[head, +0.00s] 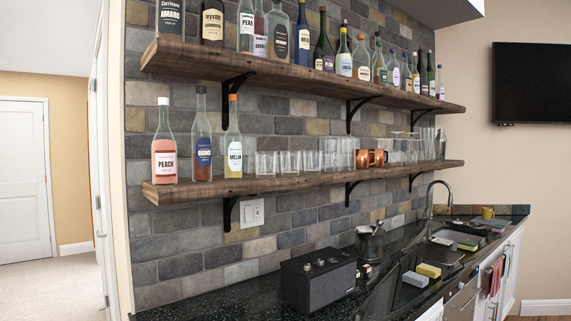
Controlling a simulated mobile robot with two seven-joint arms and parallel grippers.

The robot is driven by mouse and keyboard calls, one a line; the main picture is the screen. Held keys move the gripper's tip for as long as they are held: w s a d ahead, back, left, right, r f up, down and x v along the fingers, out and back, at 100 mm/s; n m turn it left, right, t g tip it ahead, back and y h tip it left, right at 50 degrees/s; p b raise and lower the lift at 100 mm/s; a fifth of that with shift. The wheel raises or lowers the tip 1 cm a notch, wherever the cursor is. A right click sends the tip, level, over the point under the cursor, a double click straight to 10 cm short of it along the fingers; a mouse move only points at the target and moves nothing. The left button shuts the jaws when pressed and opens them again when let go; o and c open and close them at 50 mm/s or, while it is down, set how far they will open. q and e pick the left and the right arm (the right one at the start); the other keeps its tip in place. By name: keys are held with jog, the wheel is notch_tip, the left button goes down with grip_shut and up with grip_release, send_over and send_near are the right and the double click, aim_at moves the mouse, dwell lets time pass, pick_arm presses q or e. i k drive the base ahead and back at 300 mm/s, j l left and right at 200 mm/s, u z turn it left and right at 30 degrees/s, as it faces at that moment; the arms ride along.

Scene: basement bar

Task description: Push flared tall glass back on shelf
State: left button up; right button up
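A row of clear glasses (289,162) stands on the lower wooden shelf (290,183), between the bottles on the left and two copper mugs. Taller clear glasses (328,153) stand closer to the mugs. More clear glasses (411,149) stand right of the mugs. The glasses are see-through and small in view, so I cannot tell for sure which is the flared tall glass. Neither of my grippers is in the head view.
Three bottles (203,145) stand at the lower shelf's left end. Copper mugs (362,159) stand mid-shelf. The upper shelf (290,74) holds many bottles. Below, a black radio (318,280), metal bucket (369,243) and sponges (415,279) sit on the dark counter.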

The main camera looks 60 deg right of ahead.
aim_at(437, 131)
jog(key=z, duration=2.8)
jog(key=i+l+z, duration=0.1)
jog(key=z, duration=0.25)
jog(key=i+z, duration=0.2)
jog(key=z, duration=0.2)
jog(key=i, duration=4.2)
jog(key=j, duration=0.05)
